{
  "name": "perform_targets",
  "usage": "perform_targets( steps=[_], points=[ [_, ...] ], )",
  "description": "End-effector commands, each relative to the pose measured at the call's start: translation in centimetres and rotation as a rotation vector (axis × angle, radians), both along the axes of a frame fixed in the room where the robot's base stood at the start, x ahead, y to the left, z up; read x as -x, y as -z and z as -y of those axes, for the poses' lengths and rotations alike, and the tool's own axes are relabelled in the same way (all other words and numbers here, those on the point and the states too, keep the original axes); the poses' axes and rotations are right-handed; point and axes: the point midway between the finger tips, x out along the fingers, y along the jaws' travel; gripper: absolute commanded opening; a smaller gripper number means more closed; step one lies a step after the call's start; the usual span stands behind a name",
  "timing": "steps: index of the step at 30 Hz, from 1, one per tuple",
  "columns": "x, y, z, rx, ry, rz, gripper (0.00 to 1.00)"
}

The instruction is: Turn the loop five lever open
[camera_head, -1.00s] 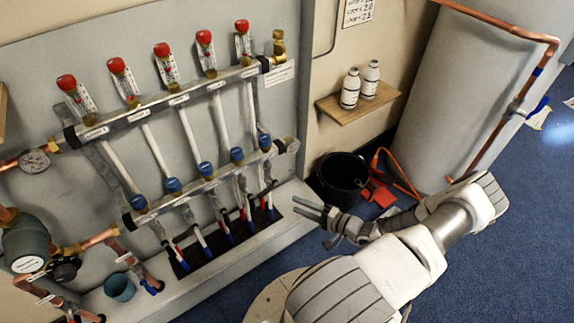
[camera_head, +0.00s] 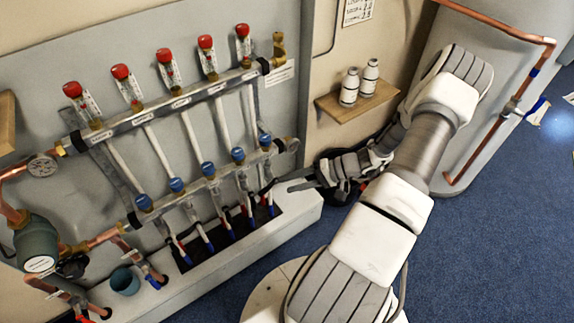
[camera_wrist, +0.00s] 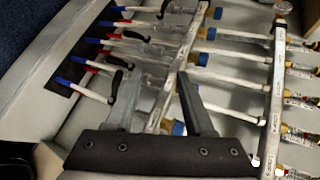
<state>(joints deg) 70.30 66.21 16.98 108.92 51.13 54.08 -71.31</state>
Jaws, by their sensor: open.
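Small black levers sit on the valves under the lower manifold bar (camera_head: 215,180), in a row above red and blue pipe ends. The end lever on the right (camera_head: 267,187) is the one closest to my gripper (camera_head: 292,184); the loop numbers are too small to read. In the wrist view, my gripper (camera_wrist: 161,76) is open, with one finger to each side of the lower bar. The gap between the fingers holds no lever.
Red-topped flow gauges (camera_head: 206,55) line the upper bar, and blue caps (camera_head: 264,140) sit on the lower bar. A shelf with white bottles (camera_head: 349,88) is above my forearm. Blue floor is clear at right.

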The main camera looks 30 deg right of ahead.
Motion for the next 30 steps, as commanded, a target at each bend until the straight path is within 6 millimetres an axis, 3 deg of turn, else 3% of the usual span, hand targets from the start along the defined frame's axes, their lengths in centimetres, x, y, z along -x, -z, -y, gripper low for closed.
perform_targets(
  steps=[6, 13, 27, 30],
  points=[
    [-0.2, -3.5, -0.8, 0.073, -0.102, -0.051, 0.53],
    [-0.3, -5.9, -1.5, 0.131, -0.172, -0.094, 0.53],
    [-0.3, -6.8, -1.8, 0.154, -0.197, -0.112, 0.53],
    [-0.3, -6.7, -1.9, 0.158, -0.199, -0.114, 0.39]
  ],
)
